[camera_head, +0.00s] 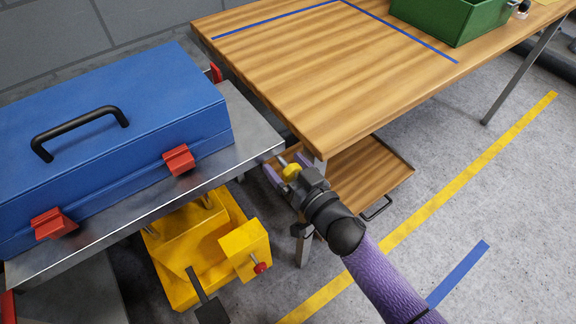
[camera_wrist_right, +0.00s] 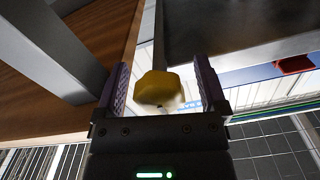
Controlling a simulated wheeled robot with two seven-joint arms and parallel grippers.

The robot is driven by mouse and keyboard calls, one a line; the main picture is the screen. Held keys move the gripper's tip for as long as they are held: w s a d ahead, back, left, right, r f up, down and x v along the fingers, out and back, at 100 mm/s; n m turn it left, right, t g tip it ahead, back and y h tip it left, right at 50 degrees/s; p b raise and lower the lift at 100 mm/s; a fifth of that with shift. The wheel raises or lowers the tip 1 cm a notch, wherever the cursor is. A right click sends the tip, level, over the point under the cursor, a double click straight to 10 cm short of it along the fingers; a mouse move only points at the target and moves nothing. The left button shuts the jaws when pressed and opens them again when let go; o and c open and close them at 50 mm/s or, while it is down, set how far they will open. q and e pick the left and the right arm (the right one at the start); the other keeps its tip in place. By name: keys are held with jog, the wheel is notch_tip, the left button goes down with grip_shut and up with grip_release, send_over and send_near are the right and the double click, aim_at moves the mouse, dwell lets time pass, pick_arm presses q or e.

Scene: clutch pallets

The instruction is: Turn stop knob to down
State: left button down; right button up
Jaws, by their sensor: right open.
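A small yellow knob (camera_head: 291,173) sits below the near corner of the wooden table, beside the metal edge of the bench. My right gripper (camera_head: 287,170) is at the knob with its purple fingers open. In the right wrist view the yellow knob (camera_wrist_right: 160,89) lies between the two spread fingers, with a gap on each side. A rod shows behind the knob. I cannot tell which way the knob points. My left gripper is not in view.
A blue toolbox (camera_head: 110,140) with red latches stands on the metal bench (camera_head: 252,133) at left. A wooden table (camera_head: 330,75) bears a green crate (camera_head: 455,22). A yellow unit with a red button (camera_head: 259,267) is below. The floor at right is clear.

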grip_shut()
jog(key=shift+n, duration=0.6)
jog(key=n+p, duration=0.1)
jog(key=n, duration=1.1)
jog(key=shift+n, duration=0.3)
jog(key=n, duration=0.3)
jog(key=shift+n+b, duration=0.3)
jog(key=shift+n, duration=0.4)
